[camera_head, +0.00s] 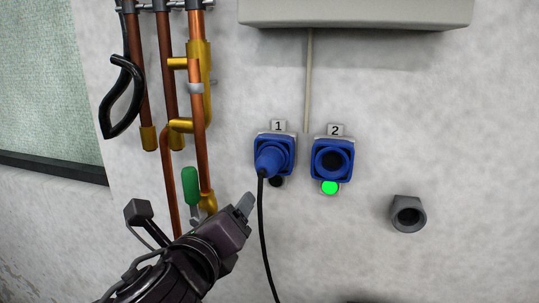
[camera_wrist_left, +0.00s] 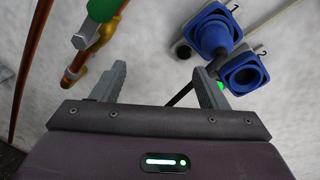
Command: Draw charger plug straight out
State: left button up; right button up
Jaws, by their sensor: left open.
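The blue charger plug (camera_head: 268,162) sits in socket 1 (camera_head: 289,146) on the wall, with a black cable (camera_head: 264,240) hanging down from it. Socket 2 (camera_head: 333,158), to its right, is empty. My left gripper (camera_head: 246,204) is open and empty, below and left of the plug and apart from it. In the left wrist view the plug (camera_wrist_left: 212,38) is beyond the right finger, outside the gap between the fingers (camera_wrist_left: 161,82). Socket 2 also shows there (camera_wrist_left: 243,74). My right gripper is out of view.
Copper pipes (camera_head: 166,80) with brass fittings and a green handle (camera_head: 190,186) run down the wall close to my left arm. A grey holder (camera_head: 408,214) is at the right. A lit green lamp (camera_head: 330,187) is under socket 2. A pale box (camera_head: 355,12) is above.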

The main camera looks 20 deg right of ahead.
aim_at(263, 173)
pick_arm(q)
jog(key=d+r+m, duration=0.1)
jog(key=m, duration=0.1)
jog(key=s+d+r+m+h, duration=0.1)
jog(key=r+m, duration=0.1)
jog(key=m, duration=0.1)
jog(key=d+r+m, duration=0.1)
jog(key=m, duration=0.1)
jog(key=shift+s+d+r+m+t+h, duration=0.2)
jog(key=shift+r+m+t+h, duration=0.1)
jog(key=shift+s+d+r+m, duration=0.15)
jog(key=shift+s+r+m, duration=0.15)
jog(key=shift+m, duration=0.3)
jog(key=shift+w, duration=0.15)
jog(key=shift+b+x, duration=0.75)
jog(key=shift+x, duration=3.7)
jog(key=shift+d, duration=0.15)
jog(key=shift+b, duration=0.45)
jog(key=shift+r, duration=0.1)
grip_shut()
jog(key=shift+s, duration=0.3)
